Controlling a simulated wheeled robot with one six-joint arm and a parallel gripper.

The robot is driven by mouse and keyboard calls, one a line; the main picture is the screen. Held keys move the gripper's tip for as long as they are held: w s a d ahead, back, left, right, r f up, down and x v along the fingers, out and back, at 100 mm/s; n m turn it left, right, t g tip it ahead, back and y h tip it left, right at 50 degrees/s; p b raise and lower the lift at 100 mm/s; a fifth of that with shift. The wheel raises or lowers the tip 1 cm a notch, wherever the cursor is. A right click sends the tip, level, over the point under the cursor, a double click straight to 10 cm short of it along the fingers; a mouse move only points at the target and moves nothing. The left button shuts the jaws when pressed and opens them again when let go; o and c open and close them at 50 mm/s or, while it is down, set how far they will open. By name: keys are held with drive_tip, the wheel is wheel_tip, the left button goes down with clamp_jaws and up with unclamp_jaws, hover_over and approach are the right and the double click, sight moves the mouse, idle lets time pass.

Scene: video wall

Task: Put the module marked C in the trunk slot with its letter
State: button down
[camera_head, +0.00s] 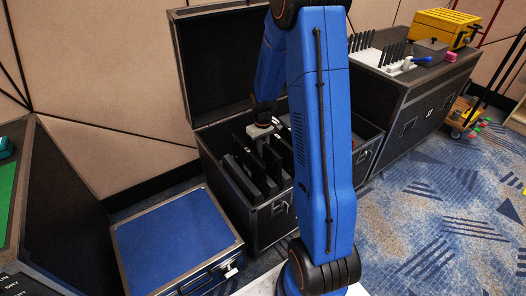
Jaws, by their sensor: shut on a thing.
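The open black trunk (222,172) stands in the middle, its lid (212,62) raised at the back. Several dark upright panels stand in its slots, among them one panel (247,178) at the left. No letters can be read, so I cannot tell which one is marked C. My blue arm reaches down into the trunk from above. My gripper (262,131) is low over the panels, small and dark, and looks shut on a dark module whose outline merges with the panels. I cannot tell how deep it sits in a slot. My arm hides the trunk's right part.
A blue-topped case (175,240) stands in front left of the trunk. A dark case with a green top (8,190) is at the far left. At the right, another black case (415,100) carries racks of dark panels, a yellow toolbox (443,27) and a blue-handled tool (418,60).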

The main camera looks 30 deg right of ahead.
drive_tip(key=shift+f, duration=0.3)
idle(0.5)
drive_tip(key=c, duration=1.2)
unclamp_jaws()
drive_tip(key=shift+r, duration=0.1)
drive_tip(key=shift+r, duration=3.9)
